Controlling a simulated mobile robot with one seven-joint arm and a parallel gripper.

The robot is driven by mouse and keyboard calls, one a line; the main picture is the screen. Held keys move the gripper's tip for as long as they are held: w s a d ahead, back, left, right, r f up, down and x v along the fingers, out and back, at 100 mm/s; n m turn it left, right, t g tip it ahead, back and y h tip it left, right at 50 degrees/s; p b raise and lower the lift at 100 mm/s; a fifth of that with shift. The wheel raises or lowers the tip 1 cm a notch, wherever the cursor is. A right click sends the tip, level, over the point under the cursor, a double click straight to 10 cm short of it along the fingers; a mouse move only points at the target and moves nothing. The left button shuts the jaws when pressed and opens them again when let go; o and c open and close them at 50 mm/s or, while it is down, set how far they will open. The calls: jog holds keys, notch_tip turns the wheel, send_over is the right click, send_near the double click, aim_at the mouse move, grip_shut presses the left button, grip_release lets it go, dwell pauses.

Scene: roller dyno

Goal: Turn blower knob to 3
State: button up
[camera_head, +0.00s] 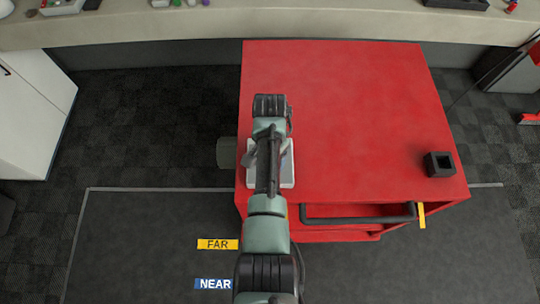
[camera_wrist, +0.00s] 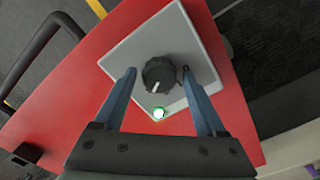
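The blower knob (camera_wrist: 159,74) is a dark round knob with a white pointer line, on a light grey control box (camera_wrist: 190,42). I cannot tell whether the fingertips are at the knob's height. In the head view the grey box (camera_head: 286,172) lies at the left of the red cabinet top, and my arm hides the knob. No scale numbers are readable.
The red cabinet (camera_head: 350,100) has a dark handle bar (camera_head: 358,219) along its front. A black square holder (camera_head: 439,164) stands at its right. A bench (camera_head: 300,22) runs behind. FAR (camera_head: 217,244) and NEAR (camera_head: 213,284) labels mark the floor mat.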

jog(key=shift+o, duration=0.3)
notch_tip(320, 180, up, 13)
jog(key=b, duration=0.2)
dwell(0.3)
